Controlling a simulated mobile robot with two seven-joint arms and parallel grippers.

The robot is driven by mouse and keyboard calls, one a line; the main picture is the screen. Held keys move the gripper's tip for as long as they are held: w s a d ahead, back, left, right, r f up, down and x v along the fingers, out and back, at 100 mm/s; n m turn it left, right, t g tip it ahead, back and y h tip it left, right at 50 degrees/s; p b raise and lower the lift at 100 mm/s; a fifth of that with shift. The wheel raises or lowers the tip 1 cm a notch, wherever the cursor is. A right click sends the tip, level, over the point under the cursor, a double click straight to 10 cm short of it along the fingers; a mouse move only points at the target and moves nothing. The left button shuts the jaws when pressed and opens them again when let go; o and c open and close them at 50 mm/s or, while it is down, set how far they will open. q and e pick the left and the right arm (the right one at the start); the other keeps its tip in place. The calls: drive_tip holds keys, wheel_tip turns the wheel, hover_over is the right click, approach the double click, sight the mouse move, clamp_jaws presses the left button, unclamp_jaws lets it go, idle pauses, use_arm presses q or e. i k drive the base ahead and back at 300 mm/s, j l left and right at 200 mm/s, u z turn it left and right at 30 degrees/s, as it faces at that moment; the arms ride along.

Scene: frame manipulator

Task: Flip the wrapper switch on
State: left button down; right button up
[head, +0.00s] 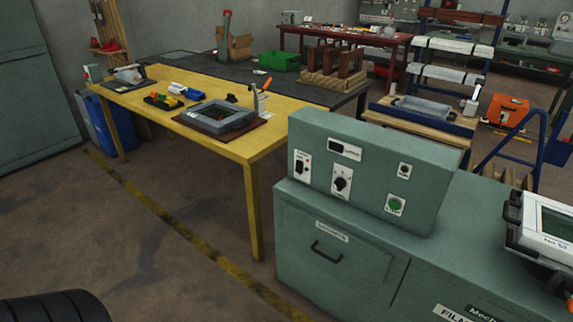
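A green control box (365,165) stands on top of a green cabinet (460,225) right of centre. Its front has a small black switch on a white plate (302,166) at the left. A dark display (345,149) sits at the top, with a black rotary knob (341,182) on a white plate below it. At the right are a small round control (404,170) and a green round button (395,205). The labels are too small to read, so I cannot tell which control is the wrapper switch or its position. Neither gripper shows.
A drawer with a dark handle (327,252) is below the box. A white device with a screen (553,229) stands on the cabinet at the right. A yellow table (235,148) with tools stands behind left. Floor (180,270) in front is clear except a black ribbed object (52,308).

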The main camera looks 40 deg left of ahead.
sight(298, 170)
drive_tip(key=i+j, duration=0.3)
drive_tip(key=j, duration=0.15)
drive_tip(key=i+j, duration=0.25)
drive_tip(key=j, duration=0.2)
drive_tip(key=i+j, duration=0.3)
drive_tip(key=j, duration=0.15)
drive_tip(key=i+j, duration=0.25)
drive_tip(key=j, duration=0.2)
drive_tip(key=i+j, duration=0.3)
drive_tip(key=j, duration=0.15)
